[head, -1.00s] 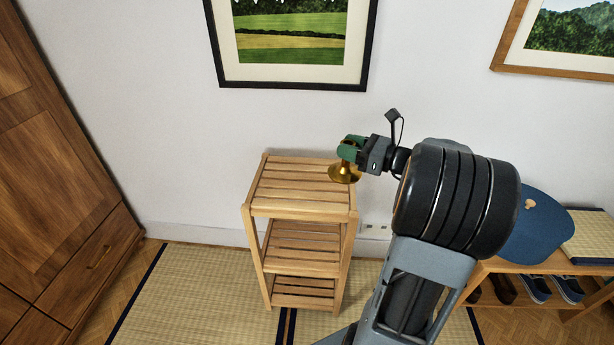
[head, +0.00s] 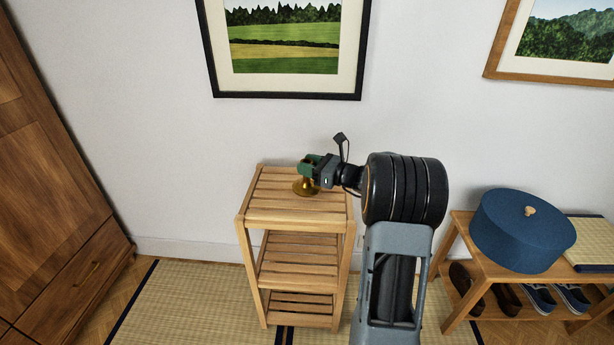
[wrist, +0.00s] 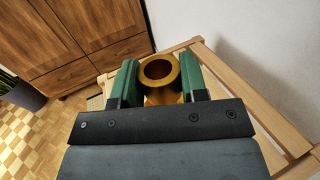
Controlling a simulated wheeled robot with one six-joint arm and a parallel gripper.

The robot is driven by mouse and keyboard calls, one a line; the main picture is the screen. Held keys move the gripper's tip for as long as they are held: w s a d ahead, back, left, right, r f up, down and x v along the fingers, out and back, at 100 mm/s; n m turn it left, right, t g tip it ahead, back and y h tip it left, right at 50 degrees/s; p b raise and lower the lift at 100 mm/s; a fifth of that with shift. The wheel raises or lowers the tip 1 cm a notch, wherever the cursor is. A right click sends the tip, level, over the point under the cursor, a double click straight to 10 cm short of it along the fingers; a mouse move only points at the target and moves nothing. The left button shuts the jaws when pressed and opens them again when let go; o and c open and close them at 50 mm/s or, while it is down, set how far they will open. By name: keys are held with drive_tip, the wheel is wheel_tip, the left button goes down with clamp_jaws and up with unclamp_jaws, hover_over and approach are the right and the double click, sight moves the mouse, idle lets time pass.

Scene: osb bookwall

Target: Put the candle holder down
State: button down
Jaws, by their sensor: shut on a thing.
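The brass candle holder (head: 306,187) is upright, with a wide round base and a round open top. It is over the slatted top of the wooden shelf stand (head: 272,211). I cannot tell whether its base touches the slats. My gripper (head: 309,168) is shut on the candle holder, its green fingers on either side of it. In the wrist view the candle holder's open rim (wrist: 159,70) shows between the fingers, and the stand's top (wrist: 209,62) lies beneath it. The lower part of the candle holder is mostly hidden there.
The rest of the stand's top is bare. A framed picture (head: 284,95) hangs on the wall behind. A blue round box (head: 522,235) sits on a shoe bench (head: 462,250) at the right. A wooden cabinet (head: 60,190) stands at the left.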

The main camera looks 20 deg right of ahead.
drive_tip(key=shift+w+f+b, duration=0.15)
drive_tip(key=shift+f+b, duration=0.35)
drive_tip(key=shift+f, duration=1.2)
drive_tip(key=c, duration=0.6)
unclamp_jaws()
drive_tip(key=shift+f, duration=0.15)
drive_tip(key=shift+c, duration=0.2)
